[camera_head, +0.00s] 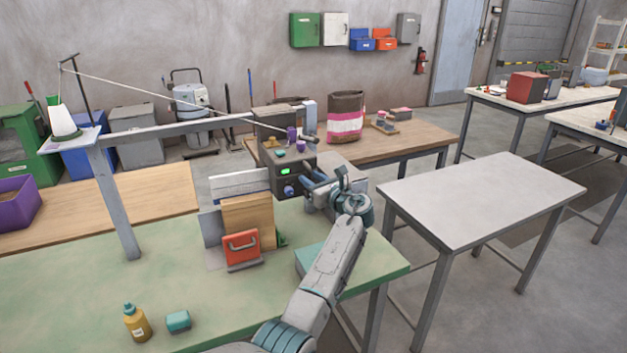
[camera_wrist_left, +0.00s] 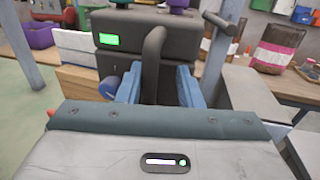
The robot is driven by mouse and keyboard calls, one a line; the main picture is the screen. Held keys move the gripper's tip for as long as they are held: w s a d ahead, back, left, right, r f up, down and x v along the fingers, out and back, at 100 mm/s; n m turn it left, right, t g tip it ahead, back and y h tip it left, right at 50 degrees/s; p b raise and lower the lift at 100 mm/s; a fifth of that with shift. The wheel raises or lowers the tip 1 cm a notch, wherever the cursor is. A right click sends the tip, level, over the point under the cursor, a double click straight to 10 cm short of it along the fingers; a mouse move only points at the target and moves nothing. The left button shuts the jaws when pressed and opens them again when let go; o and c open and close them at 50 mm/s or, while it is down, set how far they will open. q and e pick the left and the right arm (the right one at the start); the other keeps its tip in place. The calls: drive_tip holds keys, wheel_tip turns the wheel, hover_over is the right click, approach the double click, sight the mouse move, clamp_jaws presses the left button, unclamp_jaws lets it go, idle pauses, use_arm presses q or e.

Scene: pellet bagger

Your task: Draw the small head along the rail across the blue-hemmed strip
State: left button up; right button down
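The small head is a dark grey machine (camera_head: 268,179) with a green display, at the far edge of the green table. It also shows in the left wrist view (camera_wrist_left: 112,62). A dark curved handle (camera_wrist_left: 153,58) stands at its front. My left gripper (camera_head: 318,185) is at the machine's right side. In the left wrist view its blue fingers (camera_wrist_left: 158,88) stand apart on either side of the handle, with a gap visible on the right. A pale panel with a bluish edge (camera_head: 238,182) stands left of the machine; I cannot tell whether it is the blue-hemmed strip. My right gripper is not in view.
A wooden board (camera_head: 247,214) and a red-handled block (camera_head: 241,247) stand left of my arm. A thread runs from a cone (camera_head: 62,122) to the machine. The grey table (camera_head: 480,200) is bare.

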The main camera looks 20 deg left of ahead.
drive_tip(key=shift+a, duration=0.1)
